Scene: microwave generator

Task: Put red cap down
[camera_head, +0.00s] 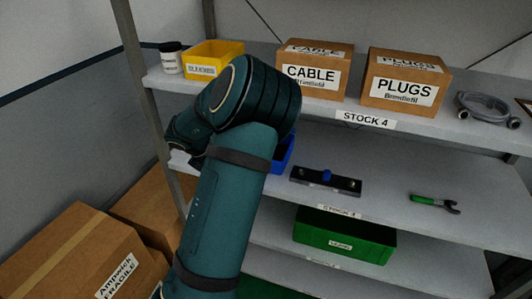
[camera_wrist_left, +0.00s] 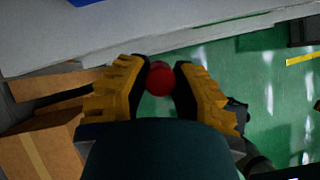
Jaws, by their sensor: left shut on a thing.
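The red cap (camera_wrist_left: 160,79) shows in the left wrist view between the two yellow, black-padded fingers of my left gripper (camera_wrist_left: 159,80). The gripper is shut on it. A pale shelf edge (camera_wrist_left: 130,52) lies just beyond the fingertips, and the green floor shows below the cap. In the head view my left arm crosses the middle, and the gripper and cap are hidden. My right gripper is in neither view.
The middle shelf holds a black bar with a blue knob (camera_head: 326,176), a green-handled tool (camera_head: 434,203) and a partly hidden blue bin (camera_head: 284,154). A green bin (camera_head: 343,236) is below. Boxes marked CABLE (camera_head: 314,72) and PLUGS (camera_head: 405,85) stand above. Cardboard boxes (camera_head: 84,254) stand at lower left.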

